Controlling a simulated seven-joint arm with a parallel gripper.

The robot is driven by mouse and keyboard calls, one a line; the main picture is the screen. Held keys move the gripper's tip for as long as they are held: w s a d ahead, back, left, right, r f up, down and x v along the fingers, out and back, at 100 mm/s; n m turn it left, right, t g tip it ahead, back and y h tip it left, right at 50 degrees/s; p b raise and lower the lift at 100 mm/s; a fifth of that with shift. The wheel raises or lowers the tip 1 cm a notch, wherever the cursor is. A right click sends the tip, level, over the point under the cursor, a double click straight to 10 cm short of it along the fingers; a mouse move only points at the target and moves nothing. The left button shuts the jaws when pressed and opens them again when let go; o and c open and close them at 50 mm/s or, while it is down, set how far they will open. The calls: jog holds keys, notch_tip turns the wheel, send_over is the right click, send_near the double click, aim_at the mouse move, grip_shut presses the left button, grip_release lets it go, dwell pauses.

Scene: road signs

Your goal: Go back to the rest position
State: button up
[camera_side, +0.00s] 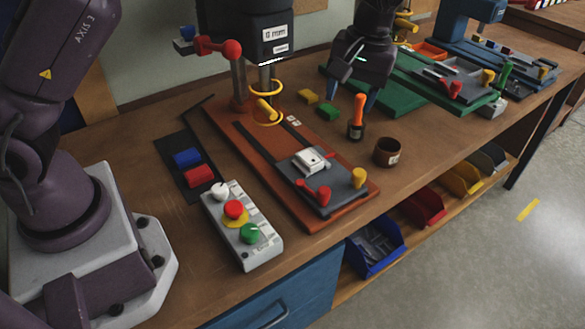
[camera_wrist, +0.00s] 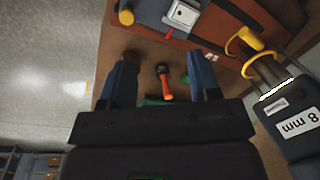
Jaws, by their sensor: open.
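My gripper (camera_side: 364,97) hangs over the back part of the workbench in the side view, behind the orange-handled tool. Its two blue fingers are apart with nothing held between them. In the wrist view my gripper (camera_wrist: 165,80) points at the bench, and the orange-handled tool (camera_wrist: 166,82) shows between the fingers. In the side view this tool (camera_side: 357,116) stands upright on the bench, handle up. I cannot tell the exact gap between it and the fingers.
A drill press with a red-brown base (camera_side: 335,219) stands left of my gripper. A brown cup (camera_side: 387,152), a yellow block (camera_side: 308,96) and a green block (camera_side: 328,112) are nearby. A button box (camera_side: 243,225) lies in front. Green boards (camera_side: 408,109) are behind right.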

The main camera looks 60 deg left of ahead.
jog(key=s+a+r+m+t, duration=0.2)
jog(key=s+r, duration=0.2)
jog(key=s, duration=0.5)
jog(key=s+a+r+m+t+h, duration=0.1)
jog(key=s+a+r+m+t, duration=0.1)
jog(key=s, duration=0.7)
jog(key=s+a+r+m+t, duration=0.2)
jog(key=s+r, duration=0.4)
jog(key=s, duration=0.3)
jog(key=shift+a+m+t, duration=0.4)
jog(key=shift+a+m, duration=0.2)
jog(key=shift+a, duration=0.3)
